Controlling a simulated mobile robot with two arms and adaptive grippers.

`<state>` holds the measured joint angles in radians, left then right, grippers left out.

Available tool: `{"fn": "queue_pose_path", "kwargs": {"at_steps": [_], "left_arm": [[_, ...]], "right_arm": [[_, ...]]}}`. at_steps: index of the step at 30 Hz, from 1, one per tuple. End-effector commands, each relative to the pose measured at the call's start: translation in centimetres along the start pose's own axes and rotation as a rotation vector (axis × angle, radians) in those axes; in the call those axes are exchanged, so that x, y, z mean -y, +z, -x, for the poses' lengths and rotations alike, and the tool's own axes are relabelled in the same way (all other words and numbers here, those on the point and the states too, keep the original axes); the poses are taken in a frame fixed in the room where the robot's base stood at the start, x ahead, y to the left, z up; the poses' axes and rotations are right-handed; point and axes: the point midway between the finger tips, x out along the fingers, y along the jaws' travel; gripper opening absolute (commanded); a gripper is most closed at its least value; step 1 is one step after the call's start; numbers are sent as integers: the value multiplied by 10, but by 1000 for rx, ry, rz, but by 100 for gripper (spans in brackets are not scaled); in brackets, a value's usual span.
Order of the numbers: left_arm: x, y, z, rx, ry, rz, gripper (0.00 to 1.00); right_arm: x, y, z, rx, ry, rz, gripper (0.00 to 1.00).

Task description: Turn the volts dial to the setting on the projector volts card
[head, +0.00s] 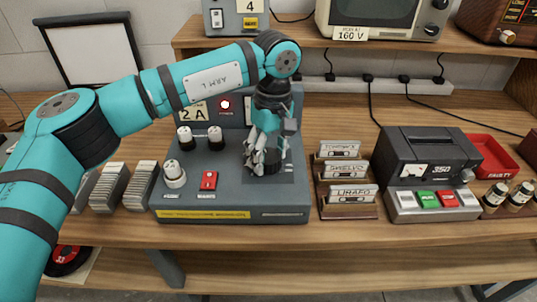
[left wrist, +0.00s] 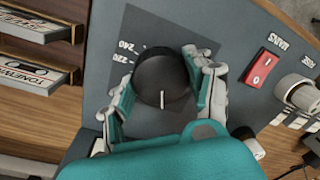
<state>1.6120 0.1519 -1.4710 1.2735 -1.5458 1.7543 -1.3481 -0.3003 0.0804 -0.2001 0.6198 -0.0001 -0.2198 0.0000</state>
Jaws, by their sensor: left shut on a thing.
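The volts dial is a round black knob with a white pointer line; it shows best in the left wrist view (left wrist: 160,72). My left gripper (head: 266,162) comes down over it on the right part of the grey console (head: 225,160). In the left wrist view its fingers are shut around the knob's sides. The pointer line faces the gripper's palm, away from the 240 and 220 marks at upper left. The other marks are hidden or unreadable. A card reading 160 V (head: 349,34) sits on the shelf below a monitor. My right gripper is not in view.
A red mains switch (head: 209,180) and a white fuse knob (head: 174,177) are on the console's left. A cassette rack (head: 348,209) and a dark tape machine (head: 430,160) stand to the right.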

Motion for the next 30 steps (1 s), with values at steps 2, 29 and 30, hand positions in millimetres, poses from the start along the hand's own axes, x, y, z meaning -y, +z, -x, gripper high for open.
{"fn": "queue_pose_path", "kwargs": {"at_steps": [2,29,30], "left_arm": [[-1,-1,3,-5,5,-15,22],[0,-1,1,-5,2,-34,79],[0,-1,1,-5,2,-34,79]], "right_arm": [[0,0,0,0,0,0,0],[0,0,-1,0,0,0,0],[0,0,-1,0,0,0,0]]}}
